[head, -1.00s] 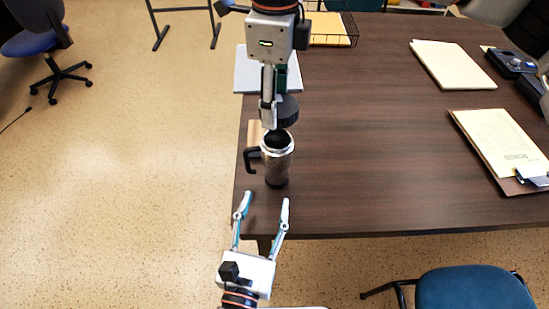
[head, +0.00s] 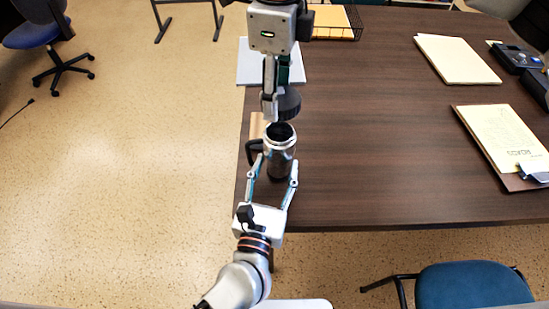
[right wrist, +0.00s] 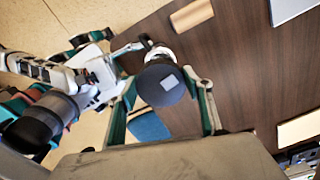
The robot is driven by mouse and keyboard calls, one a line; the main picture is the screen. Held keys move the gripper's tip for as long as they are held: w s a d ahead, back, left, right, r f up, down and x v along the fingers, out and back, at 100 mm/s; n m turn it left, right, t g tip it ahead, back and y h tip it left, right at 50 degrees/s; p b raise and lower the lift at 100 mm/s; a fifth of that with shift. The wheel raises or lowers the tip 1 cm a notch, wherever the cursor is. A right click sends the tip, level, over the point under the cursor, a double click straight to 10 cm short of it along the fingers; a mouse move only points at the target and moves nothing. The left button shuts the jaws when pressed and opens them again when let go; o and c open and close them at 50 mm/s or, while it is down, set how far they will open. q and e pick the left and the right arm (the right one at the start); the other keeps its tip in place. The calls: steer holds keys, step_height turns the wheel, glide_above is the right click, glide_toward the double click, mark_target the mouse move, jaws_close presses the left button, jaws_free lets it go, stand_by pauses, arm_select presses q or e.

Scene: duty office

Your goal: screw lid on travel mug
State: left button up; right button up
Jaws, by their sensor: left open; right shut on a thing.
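The travel mug (head: 281,157), steel with a dark handle on its left side, stands upright and open-topped near the table's left front corner. My left gripper (head: 274,172) is open, with one finger on each side of the mug's body; I cannot tell whether they touch it. My right gripper (head: 272,100) is shut on the dark round lid (head: 288,104) and holds it above and slightly beyond the mug's mouth. In the right wrist view the lid (right wrist: 160,86) sits between the fingers and hides most of the mug (right wrist: 158,53).
The mug stands on the dark wooden table (head: 380,120). A tan block (head: 257,125) lies just behind the mug. A pale pad (head: 247,64) and a wire tray (head: 335,22) are farther back. A clipboard (head: 503,135) lies at right. The table's middle is clear.

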mark_target(276, 166)
arm_select(q)
steer(key=shift+x, duration=1.8)
steer(key=c, duration=1.2)
steer(key=shift+c, duration=0.2)
arm_select(e)
steer(key=shift+f, duration=2.5)
steer(key=shift+f, duration=0.9)
arm_select(q)
jaws_close()
arm_select(e)
steer(key=shift+f, duration=0.6)
